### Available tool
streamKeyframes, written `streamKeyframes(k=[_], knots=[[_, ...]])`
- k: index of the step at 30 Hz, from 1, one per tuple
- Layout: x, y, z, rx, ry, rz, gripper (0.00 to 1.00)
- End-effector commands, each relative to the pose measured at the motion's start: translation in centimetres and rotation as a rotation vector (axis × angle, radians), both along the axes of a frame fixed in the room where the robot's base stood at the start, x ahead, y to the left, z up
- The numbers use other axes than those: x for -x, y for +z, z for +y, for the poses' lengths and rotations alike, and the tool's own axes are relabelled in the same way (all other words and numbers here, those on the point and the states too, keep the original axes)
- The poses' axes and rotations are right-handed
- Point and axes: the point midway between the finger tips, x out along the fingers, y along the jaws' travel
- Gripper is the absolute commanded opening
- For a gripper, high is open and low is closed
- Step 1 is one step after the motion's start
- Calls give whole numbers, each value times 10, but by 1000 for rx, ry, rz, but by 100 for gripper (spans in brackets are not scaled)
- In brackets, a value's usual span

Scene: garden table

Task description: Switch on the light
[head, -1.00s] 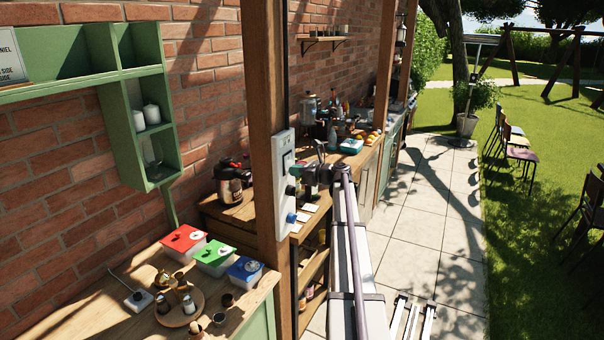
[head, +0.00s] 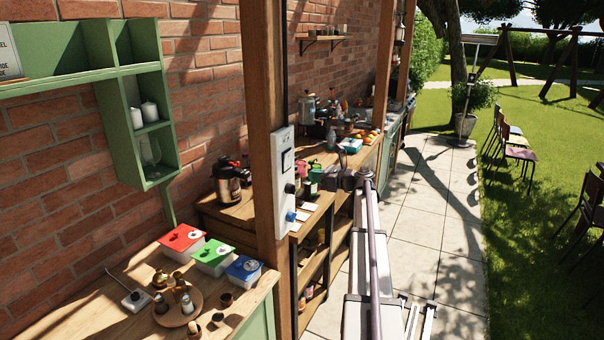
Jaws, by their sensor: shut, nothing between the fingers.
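A pale grey control box (head: 283,200) is mounted on the wooden post (head: 266,110). On its face are a dark square part (head: 287,160), a black knob (head: 290,188) and a blue knob (head: 291,216). My gripper (head: 312,177), with greenish tips, is shut and empty. It is to the right of the box, with a visible gap between its tips and the box face. Fine markings on the box are too small to read. I cannot tell from this view whether any light is on.
A wooden shelf unit (head: 318,255) with jars and pots stands behind the post. At the lower left, a table holds red (head: 182,238), green (head: 213,258) and blue-lidded (head: 244,268) boxes and a round tray (head: 165,318). Paving (head: 425,215) to the right is open.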

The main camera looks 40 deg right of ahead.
Motion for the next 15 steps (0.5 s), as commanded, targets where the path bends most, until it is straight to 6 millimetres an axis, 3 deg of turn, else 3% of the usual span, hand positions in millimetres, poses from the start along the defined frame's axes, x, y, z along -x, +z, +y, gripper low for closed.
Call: streamKeyframes(k=[6, 15], knots=[[41, -7, -19, 0, -1, 0, 0], [55, -7, -26, 0, 1, 0, 0]])
